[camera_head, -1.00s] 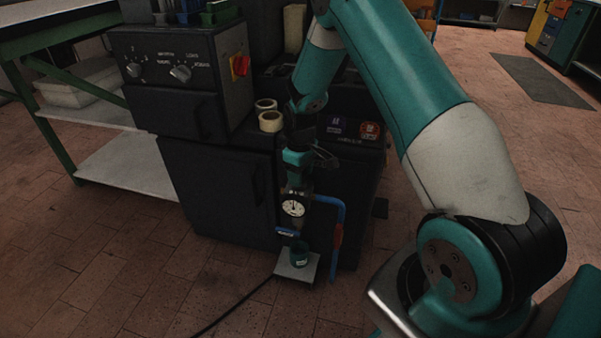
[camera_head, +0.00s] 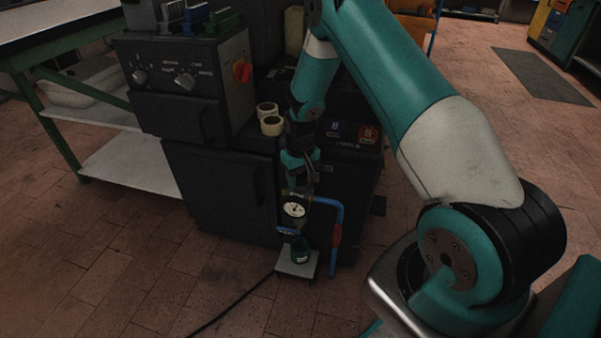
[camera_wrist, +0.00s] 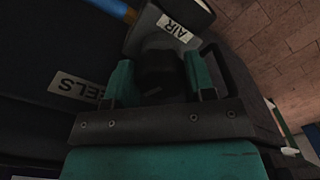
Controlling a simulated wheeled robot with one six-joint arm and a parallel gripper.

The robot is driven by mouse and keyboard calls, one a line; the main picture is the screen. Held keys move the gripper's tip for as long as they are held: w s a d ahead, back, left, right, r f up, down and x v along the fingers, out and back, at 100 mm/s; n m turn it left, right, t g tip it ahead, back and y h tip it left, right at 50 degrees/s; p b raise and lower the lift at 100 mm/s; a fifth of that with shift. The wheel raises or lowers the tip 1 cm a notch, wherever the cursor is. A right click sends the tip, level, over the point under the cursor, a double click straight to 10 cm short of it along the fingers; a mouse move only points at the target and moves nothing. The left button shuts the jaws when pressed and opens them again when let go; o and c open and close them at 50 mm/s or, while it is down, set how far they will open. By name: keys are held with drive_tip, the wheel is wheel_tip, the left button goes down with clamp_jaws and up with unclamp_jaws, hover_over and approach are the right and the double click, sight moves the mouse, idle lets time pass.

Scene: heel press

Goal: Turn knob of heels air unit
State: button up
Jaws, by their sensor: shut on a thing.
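The air unit, with a round white gauge (camera_head: 294,210), a blue lever and a cup-like lower part, stands at the front of the black machine. My gripper (camera_head: 297,184) points down at the top of this unit. In the wrist view its two teal fingers (camera_wrist: 160,76) are shut on the black knob (camera_wrist: 158,68), one on each side. A grey part with an "AIR" label (camera_wrist: 177,28) lies just beyond the knob. The knob is hidden by my gripper in the head view.
The black machine (camera_head: 215,200) stands right behind the unit, with a control panel (camera_head: 180,75) and tape rolls (camera_head: 272,126) on it. A blue pipe (camera_head: 341,215) runs down beside the unit. A shelf table (camera_head: 130,165) is at left. The brick floor in front is mostly clear.

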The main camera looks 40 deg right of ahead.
sight(300, 175)
drive_tip(key=shift+m, duration=0.3)
drive_tip(key=o, duration=0.6)
drive_tip(key=shift+o, duration=0.2)
wheel_tip(300, 175, up, 17)
drive_tip(key=p, duration=0.3)
drive_tip(key=shift+r+p, duration=0.2)
drive_tip(key=shift+p, duration=0.15)
